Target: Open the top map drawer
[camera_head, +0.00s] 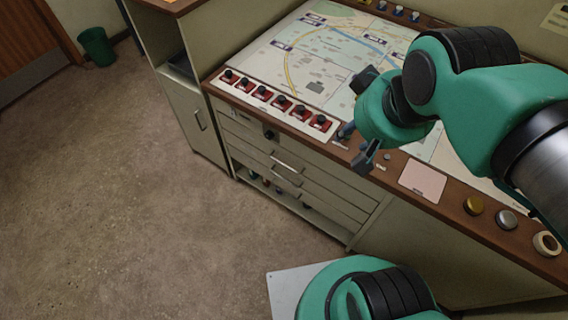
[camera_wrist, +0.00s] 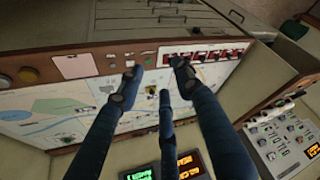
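The map drawers are a stack of flat cream fronts under the console's front edge in the head view. The upper bar handle (camera_head: 287,163) sits on one shut front, with a lower bar handle (camera_head: 287,181) beneath it. Above them is a panel with a dark round knob or lock (camera_head: 269,134); I cannot tell whether it is a drawer. My gripper (camera_head: 355,146) is over the console's wooden front edge, above and to the right of the handles, touching neither. In the wrist view its fingers (camera_wrist: 155,68) are apart with nothing between them; the drawer fronts (camera_wrist: 140,22) show at the top.
The map desk (camera_head: 330,50) has a row of red-based knobs (camera_head: 283,103) along its front. A pink pad (camera_head: 423,181) and round buttons (camera_head: 474,206) lie to the right. A low open shelf (camera_head: 300,207) is below the drawers. The floor (camera_head: 130,200) in front is clear.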

